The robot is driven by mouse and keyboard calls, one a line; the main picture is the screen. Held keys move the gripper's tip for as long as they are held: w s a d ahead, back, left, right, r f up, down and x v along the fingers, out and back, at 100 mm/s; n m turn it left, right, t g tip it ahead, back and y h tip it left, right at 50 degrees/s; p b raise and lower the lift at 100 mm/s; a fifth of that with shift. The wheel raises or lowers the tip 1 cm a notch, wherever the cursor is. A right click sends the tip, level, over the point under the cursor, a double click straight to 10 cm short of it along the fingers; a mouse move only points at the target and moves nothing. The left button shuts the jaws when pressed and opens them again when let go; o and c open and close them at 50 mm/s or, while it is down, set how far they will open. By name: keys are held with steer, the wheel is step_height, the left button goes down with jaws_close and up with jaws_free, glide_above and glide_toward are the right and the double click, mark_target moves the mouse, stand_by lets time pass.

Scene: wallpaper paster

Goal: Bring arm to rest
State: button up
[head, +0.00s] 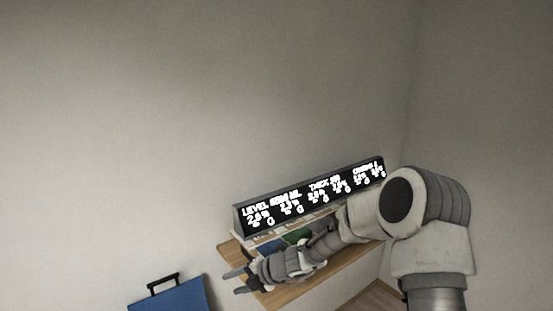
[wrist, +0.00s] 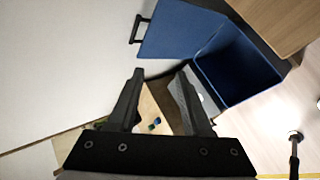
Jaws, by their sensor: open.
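My arm reaches in from the right in the head view, over a wooden shelf or table (head: 347,263). My gripper (head: 237,283) is at the lower left end of the arm, with its two fingers spread apart and empty. In the wrist view my gripper (wrist: 158,77) also shows open, with nothing between the fingertips. Much of the wooden surface is hidden behind my arm.
A black display (head: 310,197) with white readings stands at the back of the shelf. A blue lid with a black handle (head: 180,295) is at lower left; the open blue bin (wrist: 240,65) shows in the wrist view. Bare wall fills the upper left.

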steer(key=s+d+r+n+h+b, duration=0.15)
steer(key=s+d+r+n, duration=0.45)
steer(key=n, duration=0.6)
steer(key=s+d+r+n+h+b, duration=0.1)
steer(key=s+d+r+n+h, duration=0.15)
steer(key=s+r+n, duration=0.7)
steer(key=s+d+r+n+t+h+b, duration=0.1)
steer(key=s+d+n+h, duration=0.4)
steer(key=s+d+n, duration=1.1)
steer(key=n+b, duration=0.1)
steer(key=n, duration=0.2)
steer(key=shift+r, duration=0.25)
steer(key=shift+a, duration=0.15)
